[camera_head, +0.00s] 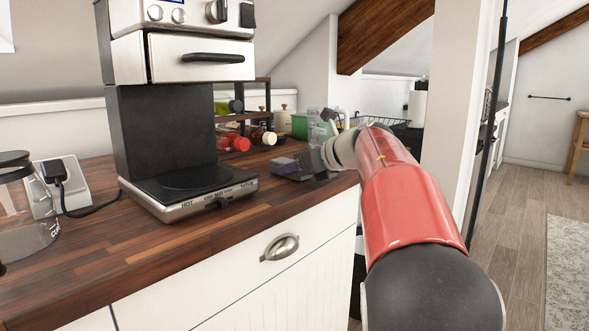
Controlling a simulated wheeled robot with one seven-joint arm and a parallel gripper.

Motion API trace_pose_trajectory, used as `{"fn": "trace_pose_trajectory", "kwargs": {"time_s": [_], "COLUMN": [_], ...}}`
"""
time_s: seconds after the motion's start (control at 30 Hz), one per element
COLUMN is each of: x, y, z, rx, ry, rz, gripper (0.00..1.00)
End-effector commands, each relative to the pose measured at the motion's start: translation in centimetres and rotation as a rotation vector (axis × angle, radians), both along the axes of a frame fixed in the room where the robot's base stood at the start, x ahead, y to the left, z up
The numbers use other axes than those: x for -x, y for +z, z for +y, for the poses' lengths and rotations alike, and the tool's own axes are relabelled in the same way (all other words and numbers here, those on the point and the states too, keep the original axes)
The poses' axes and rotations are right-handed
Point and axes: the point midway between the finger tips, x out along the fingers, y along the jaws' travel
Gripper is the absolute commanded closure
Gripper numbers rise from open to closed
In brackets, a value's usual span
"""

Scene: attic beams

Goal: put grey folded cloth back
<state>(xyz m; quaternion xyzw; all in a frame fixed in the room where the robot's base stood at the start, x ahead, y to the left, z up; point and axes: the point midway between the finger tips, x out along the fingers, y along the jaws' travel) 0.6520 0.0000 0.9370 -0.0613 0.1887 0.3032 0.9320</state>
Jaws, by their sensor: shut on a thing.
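My gripper (301,172) is at the right end of the wooden counter, low over its top, reached by my red arm from the right. It is shut on a small flat grey-purple thing, which looks like the grey folded cloth (283,164). The cloth shows to the left of the fingers. Whether it touches the counter top cannot be told. The fingers are small in the picture and partly hidden by the wrist.
A black and steel coffee maker (165,130) stands left of my gripper on the counter (110,250). Behind it are a dark rack (262,84) with bottles and a red-capped jar (233,143). A glass jug (15,215) stands far left. Open floor (505,235) lies right.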

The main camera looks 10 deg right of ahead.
Motion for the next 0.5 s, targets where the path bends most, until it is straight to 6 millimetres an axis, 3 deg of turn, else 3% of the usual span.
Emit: {"fn": "trace_pose_trajectory", "kwargs": {"time_s": [0.07,0.1,0.23,0.5], "x": [0.0,0.0,0.0,0.0], "y": [-0.35,-0.3,-0.24,-0.19], "z": [0.0,0.01,0.01,0.03], "rx": [0.0,0.0,0.0,0.0], "ry": [0.0,0.0,0.0,0.001], "rz": [0.0,0.0,0.0,0.0], "gripper": [0.81,0.57,0.4,0.38]}}
